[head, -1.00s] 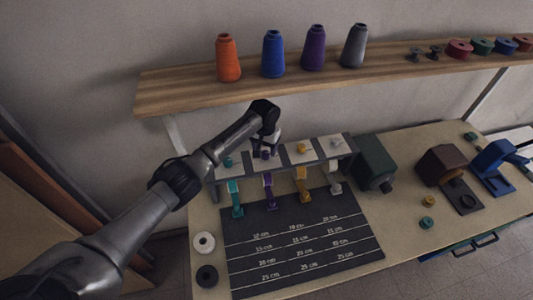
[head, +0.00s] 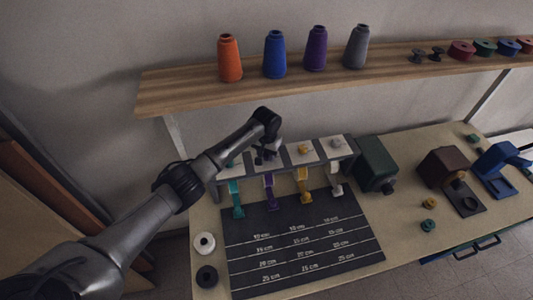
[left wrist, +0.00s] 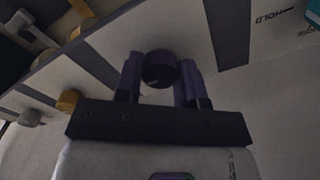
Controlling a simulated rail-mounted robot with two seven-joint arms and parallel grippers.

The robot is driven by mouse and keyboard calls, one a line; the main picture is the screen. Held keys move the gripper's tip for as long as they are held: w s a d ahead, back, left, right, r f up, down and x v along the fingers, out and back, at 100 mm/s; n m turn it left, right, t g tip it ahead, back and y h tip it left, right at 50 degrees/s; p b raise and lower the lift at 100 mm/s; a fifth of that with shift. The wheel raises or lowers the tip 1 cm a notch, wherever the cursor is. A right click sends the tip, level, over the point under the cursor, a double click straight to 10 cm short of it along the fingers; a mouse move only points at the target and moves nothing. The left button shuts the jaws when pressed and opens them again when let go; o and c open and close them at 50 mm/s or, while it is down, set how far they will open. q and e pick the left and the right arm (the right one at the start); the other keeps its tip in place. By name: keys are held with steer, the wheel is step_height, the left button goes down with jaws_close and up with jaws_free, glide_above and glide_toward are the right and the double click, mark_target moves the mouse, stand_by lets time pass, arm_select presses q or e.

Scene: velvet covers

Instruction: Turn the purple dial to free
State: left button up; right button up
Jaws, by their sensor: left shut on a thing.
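The purple dial (left wrist: 159,68) is a round dark purple knob on a white panel of the grey dial rail, seen close up in the left wrist view. My left gripper (left wrist: 160,80) has one finger on each side of the dial and is shut on it. In the head view the left gripper (head: 267,154) is at the second panel from the left and largely hides the dial. A purple tab (head: 269,190) hangs below that panel. I cannot read which mark the dial points to. My right gripper is not in view.
A yellow dial (head: 304,149) and a grey dial (head: 336,143) sit on panels to the right. A black board (head: 300,240) with length marks lies in front. A dark green box (head: 376,163) stands right of the rail. A wooden shelf (head: 200,92) with thread cones is above.

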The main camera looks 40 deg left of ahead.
arm_select(q)
steer(key=c, duration=0.3)
steer(key=shift+r+n+p, duration=0.2)
steer(key=shift+n+p, duration=0.1)
steer(key=shift+p, duration=0.35)
steer(key=shift+c, duration=0.2)
steer(key=n+p, duration=0.4)
steer(key=p, duration=0.1)
steer(key=shift+n+p, duration=1)
steer(key=shift+n, duration=0.3)
steer(key=n+p, duration=0.1)
steer(key=n, duration=0.1)
steer(key=shift+n, duration=0.4)
steer(key=n+p, duration=0.1)
steer(key=n, duration=0.1)
steer(key=shift+f+n, duration=0.1)
steer(key=shift+n, duration=0.2)
steer(key=n+p, duration=0.1)
steer(key=n, duration=0.2)
steer(key=shift+n, duration=0.4)
steer(key=shift+w+n, duration=0.1)
steer(key=shift+n, duration=0.6)
